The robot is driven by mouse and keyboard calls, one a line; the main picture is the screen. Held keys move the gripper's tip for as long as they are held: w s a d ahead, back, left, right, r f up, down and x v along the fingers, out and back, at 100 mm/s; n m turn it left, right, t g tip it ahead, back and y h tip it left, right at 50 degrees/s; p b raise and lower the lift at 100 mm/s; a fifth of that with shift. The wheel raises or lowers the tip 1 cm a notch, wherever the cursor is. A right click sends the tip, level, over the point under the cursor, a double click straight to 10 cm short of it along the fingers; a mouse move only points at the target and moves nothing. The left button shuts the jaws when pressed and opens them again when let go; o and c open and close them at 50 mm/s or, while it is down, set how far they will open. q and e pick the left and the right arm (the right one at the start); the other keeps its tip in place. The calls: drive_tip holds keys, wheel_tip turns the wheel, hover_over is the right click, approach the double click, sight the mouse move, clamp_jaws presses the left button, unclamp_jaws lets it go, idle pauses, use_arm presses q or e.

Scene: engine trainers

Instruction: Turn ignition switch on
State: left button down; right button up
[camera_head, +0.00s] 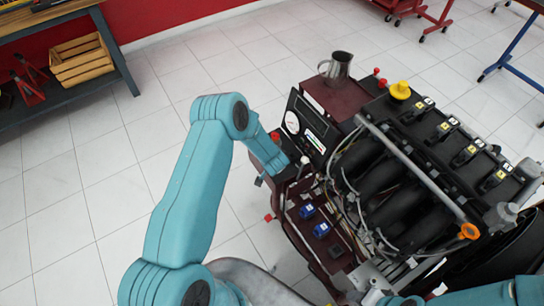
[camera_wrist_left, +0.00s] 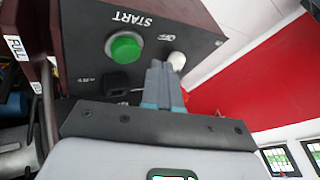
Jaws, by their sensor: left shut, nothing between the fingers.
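The engine trainer's control panel (camera_wrist_left: 90,30) fills the upper left of the left wrist view, with its lettering upside down. It carries a green START button (camera_wrist_left: 125,47), a white knob (camera_wrist_left: 176,61) near an OFF label, and a black switch-like part (camera_wrist_left: 116,81). I cannot tell for sure which of these two is the ignition switch. My left gripper (camera_wrist_left: 160,72) is shut and empty, its fingertips close beside the white knob; contact is unclear. In the head view the left arm reaches the trainer's near-left corner, and its gripper (camera_head: 283,172) is small there. My right gripper is out of view.
The engine (camera_head: 400,170) stands right of the panel, with hoses and a yellow cap (camera_head: 400,90). A metal jug (camera_head: 337,68) stands on the trainer's back corner. A shelf with a wooden crate (camera_head: 82,60) is at the upper left. The tiled floor (camera_head: 80,180) left of the arm is clear.

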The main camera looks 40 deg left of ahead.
use_arm(q)
drive_tip(key=shift+x, duration=0.9)
